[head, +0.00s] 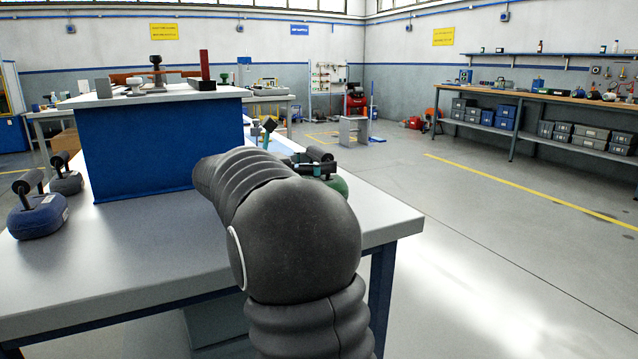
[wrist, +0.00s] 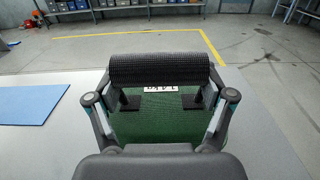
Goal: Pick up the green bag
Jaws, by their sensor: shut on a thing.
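The green bag (wrist: 160,122) fills the middle of the wrist view. It has a black ridged handle (wrist: 160,68) on two dark posts and a small white label with dark marks. My gripper (wrist: 161,80) has a finger at each end of the handle and is shut on it. In the head view, a part of the green bag (head: 341,185) shows beyond my arm at the right side of the grey table. My gripper (head: 315,166) is over it there. My arm hides most of the bag, and I cannot tell whether it touches the table.
A blue bag (head: 38,214) and a dark grey bag (head: 67,182) with black handles stand at the table's left. A blue block with a white top (head: 165,150) stands mid-table. A blue sheet (wrist: 30,103) lies left of the green bag. The table's front is clear.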

